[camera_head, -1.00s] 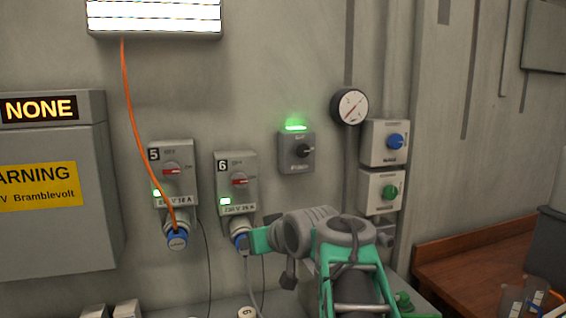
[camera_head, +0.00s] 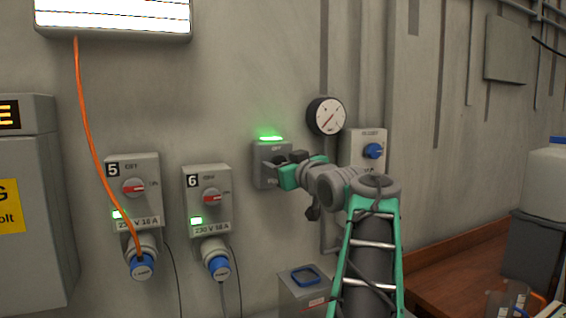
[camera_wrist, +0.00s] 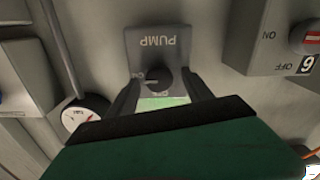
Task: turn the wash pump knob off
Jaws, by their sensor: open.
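The wash pump box (camera_head: 262,178) is a grey box on the wall with a lit green lamp (camera_head: 270,138) on top. In the wrist view the box (camera_wrist: 150,40) appears upside down, with "PUMP" lettering. Its black knob (camera_wrist: 158,79) shows there, and its pointer seems turned toward the ON mark at left. My gripper (camera_head: 279,161) is at the front of the box and partly hides the knob in the head view. In the wrist view my gripper's dark fingers (camera_wrist: 160,82) are spread, one on each side of the knob. I cannot tell whether they touch it.
A round gauge (camera_head: 326,116) and a box with a blue knob (camera_head: 372,152) are right of the pump box. Switch boxes 5 (camera_head: 134,188) and 6 (camera_head: 208,196), with lit green indicators, are to the left. An orange cable (camera_head: 85,125) hangs to box 5.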

